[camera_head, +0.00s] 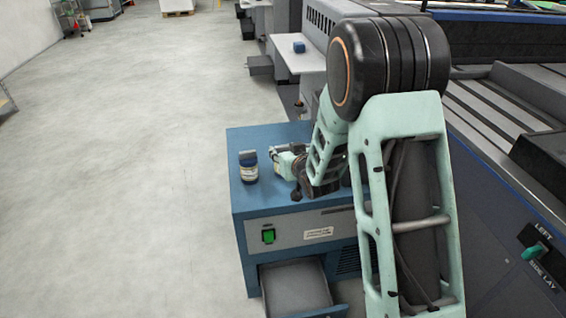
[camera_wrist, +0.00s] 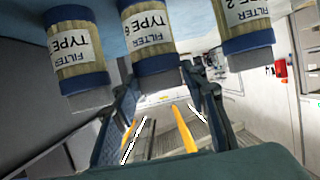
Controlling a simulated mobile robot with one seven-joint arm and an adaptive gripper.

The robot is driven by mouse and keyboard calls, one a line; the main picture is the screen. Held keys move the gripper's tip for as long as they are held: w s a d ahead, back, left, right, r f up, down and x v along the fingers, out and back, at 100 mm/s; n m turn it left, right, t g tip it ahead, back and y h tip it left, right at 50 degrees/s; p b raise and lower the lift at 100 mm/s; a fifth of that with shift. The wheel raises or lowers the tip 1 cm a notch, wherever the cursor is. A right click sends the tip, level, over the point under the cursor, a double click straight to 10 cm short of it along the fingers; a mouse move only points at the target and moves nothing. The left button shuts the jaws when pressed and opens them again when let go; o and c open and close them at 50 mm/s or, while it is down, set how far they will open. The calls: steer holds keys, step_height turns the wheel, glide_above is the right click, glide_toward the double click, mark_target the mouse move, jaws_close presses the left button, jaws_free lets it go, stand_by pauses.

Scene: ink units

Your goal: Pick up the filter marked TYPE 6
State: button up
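The filter marked TYPE 6 (camera_wrist: 151,42) is the middle one of three in the wrist view, where the labels appear upside down. It has blue bands and a cream label. The TYPE 2 filter (camera_wrist: 245,22) is to its right. Another filter (camera_wrist: 78,50) is to its left, its number not legible. My gripper (camera_wrist: 164,84) is open and empty, its fingers spread either side of the middle filter's grey end in the picture; no contact is evident.
The cabinet has a green switch (camera_head: 268,236) and an open grey drawer (camera_head: 296,287) in front. A large press (camera_head: 505,110) stands close on the right. A small blue box (camera_head: 299,47) is on a ledge behind. The floor on the left is clear.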

jaws_close()
steer(key=shift+r, duration=0.15)
